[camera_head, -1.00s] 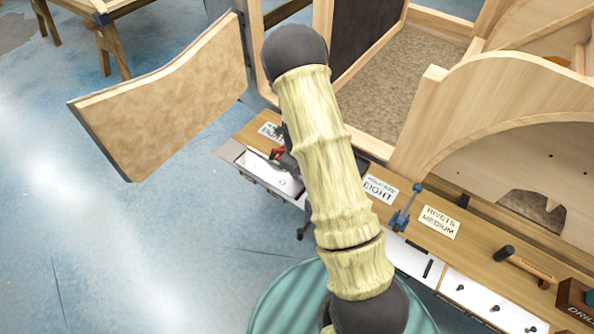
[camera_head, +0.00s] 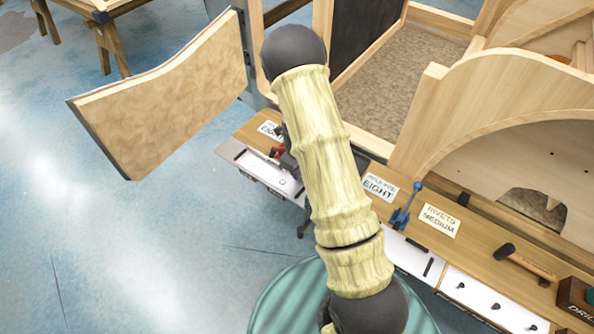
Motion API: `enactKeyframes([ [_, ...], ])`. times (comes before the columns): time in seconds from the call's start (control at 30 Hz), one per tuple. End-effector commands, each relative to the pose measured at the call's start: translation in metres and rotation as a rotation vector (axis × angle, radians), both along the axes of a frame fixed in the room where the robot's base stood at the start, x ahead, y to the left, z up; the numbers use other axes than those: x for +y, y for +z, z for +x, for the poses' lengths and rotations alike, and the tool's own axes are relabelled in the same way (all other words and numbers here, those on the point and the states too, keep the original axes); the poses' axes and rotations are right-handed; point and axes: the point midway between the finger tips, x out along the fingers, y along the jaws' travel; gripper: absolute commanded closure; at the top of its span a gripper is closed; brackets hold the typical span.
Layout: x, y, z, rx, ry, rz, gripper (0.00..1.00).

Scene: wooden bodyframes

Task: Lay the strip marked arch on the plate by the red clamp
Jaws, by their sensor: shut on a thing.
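The red clamp (camera_head: 277,152) stands at the bench's left end, partly hidden by my arm. A pale plate (camera_head: 258,165) lies along the bench's front edge by it. A label card (camera_head: 269,131) lies behind the red clamp, partly covered. My bamboo-coloured arm link (camera_head: 322,150) crosses the middle and hides the bench behind it. Dark parts show at its left edge near the red clamp; I cannot tell whether they belong to the clamp or my gripper. My gripper's fingers cannot be made out. No strip marked arch can be made out.
A hammer (camera_head: 524,262) and a drill box (camera_head: 577,299) are further right. Wooden frames (camera_head: 500,90) rise behind the bench. Open floor lies left.

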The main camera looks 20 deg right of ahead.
Motion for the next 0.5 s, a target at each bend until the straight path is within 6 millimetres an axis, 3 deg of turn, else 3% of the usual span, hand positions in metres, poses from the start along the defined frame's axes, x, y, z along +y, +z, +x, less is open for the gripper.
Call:
enactKeyframes([
  [0.07,0.0000,-0.0003,-0.0003,0.001,0.000,0.000,1.00],
  [0.23,0.0000,-0.0004,-0.0005,0.001,0.000,0.000,0.69],
  [0.5,0.0000,-0.0006,-0.0009,0.003,0.001,0.000,0.69],
])
